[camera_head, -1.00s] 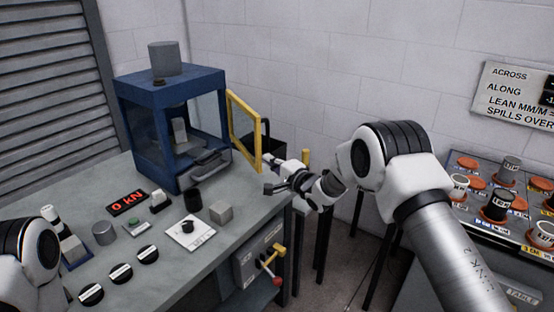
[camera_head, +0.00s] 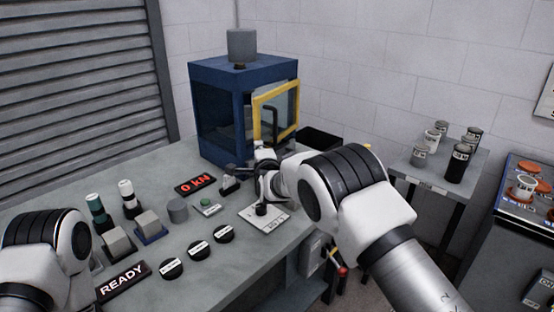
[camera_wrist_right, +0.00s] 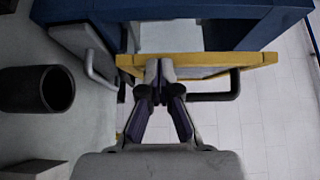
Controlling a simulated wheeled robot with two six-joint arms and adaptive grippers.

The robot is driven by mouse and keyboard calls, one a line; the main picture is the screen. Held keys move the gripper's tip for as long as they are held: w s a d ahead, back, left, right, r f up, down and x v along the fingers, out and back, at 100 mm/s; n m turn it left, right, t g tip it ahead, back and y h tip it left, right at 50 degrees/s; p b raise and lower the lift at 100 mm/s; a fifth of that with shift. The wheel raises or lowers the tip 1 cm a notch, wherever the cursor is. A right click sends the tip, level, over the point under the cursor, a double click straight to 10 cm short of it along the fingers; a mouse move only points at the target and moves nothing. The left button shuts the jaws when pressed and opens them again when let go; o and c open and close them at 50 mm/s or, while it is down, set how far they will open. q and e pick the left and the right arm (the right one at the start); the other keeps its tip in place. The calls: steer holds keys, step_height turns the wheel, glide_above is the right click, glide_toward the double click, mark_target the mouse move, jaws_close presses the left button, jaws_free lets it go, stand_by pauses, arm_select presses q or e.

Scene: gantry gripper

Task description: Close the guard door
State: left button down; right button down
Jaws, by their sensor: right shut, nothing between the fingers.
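The guard door has a yellow frame (camera_head: 277,95), a clear panel and a dark bar handle. It hangs at the front of the blue cabinet (camera_head: 221,112), and it looks ajar, with a gap to the cabinet. In the right wrist view the yellow frame (camera_wrist_right: 254,61) runs across below the blue cabinet edge (camera_wrist_right: 240,34). My right gripper (camera_wrist_right: 158,74) is shut and empty, its fingertips at the frame; I cannot tell if they touch. In the head view the right gripper (camera_head: 258,150) is partly hidden by its own wrist. Only part of my left arm shows; its gripper is out of view.
The grey bench (camera_head: 225,262) carries a red "0 kN" display (camera_head: 195,185), a READY sign (camera_head: 124,281), black discs and several small blocks and cylinders. A grey cylinder (camera_head: 241,45) stands on the cabinet. A small table (camera_head: 424,180) with dark and grey cups stands at right.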

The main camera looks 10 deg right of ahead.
steer(key=shift+w+a+b, duration=0.75)
steer(key=shift+w+a, duration=0.7)
steer(key=shift+a, duration=0.15)
steer(key=shift+d+f, duration=0.1)
